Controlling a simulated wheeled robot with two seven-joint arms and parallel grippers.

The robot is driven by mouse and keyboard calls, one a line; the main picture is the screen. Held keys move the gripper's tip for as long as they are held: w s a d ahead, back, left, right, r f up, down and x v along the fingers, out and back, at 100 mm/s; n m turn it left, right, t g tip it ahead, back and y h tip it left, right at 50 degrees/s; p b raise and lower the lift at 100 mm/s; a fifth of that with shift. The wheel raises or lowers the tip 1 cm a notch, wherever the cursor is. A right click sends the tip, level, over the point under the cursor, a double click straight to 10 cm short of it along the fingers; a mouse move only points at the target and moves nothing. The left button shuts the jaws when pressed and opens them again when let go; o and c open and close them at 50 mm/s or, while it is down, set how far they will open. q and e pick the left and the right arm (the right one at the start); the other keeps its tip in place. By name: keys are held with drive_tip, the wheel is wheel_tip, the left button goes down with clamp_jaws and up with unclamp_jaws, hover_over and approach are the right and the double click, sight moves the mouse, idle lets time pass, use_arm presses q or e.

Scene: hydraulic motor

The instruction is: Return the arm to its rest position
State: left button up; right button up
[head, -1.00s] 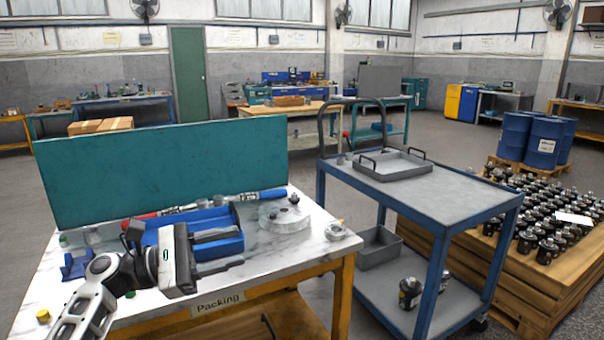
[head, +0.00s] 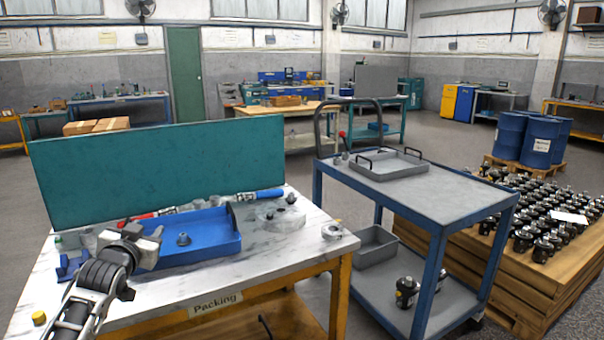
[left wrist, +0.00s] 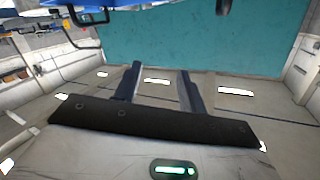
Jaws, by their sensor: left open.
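My left arm comes in from the lower left in the head view. Its gripper (head: 150,243) is above the left part of the packing table (head: 290,262), beside the left end of the blue tray (head: 220,251), and partly overlaps the tray in the picture. In the left wrist view the gripper's two fingers (left wrist: 160,88) stand apart with nothing between them. My right gripper is in neither view.
A teal panel (head: 160,170) stands along the table's back edge. A round grey metal piece (head: 280,218) and a small ring part (head: 332,231) lie right of the tray. A blue-framed cart (head: 440,193) stands to the right, beside a pallet of motors (head: 540,240).

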use_arm(q)
drive_tip(key=s+d+f+m+g+h, duration=0.1)
drive_tip(key=s+d+f+g+h, duration=0.1)
drive_tip(key=s+d+f, duration=0.6)
drive_tip(key=s+d+f+g+h, duration=0.15)
drive_tip(key=s+d+f, duration=0.35)
drive_tip(key=s+f, duration=0.55)
drive_tip(key=s+d+f+g+h, duration=0.1)
drive_tip(key=s+d, duration=0.3)
drive_tip(key=s, duration=0.5)
drive_tip(key=s+d+f+n+g+h, duration=0.1)
drive_tip(key=s+d, duration=0.3)
drive_tip(key=s, duration=0.6)
drive_tip(key=shift+f, duration=0.75)
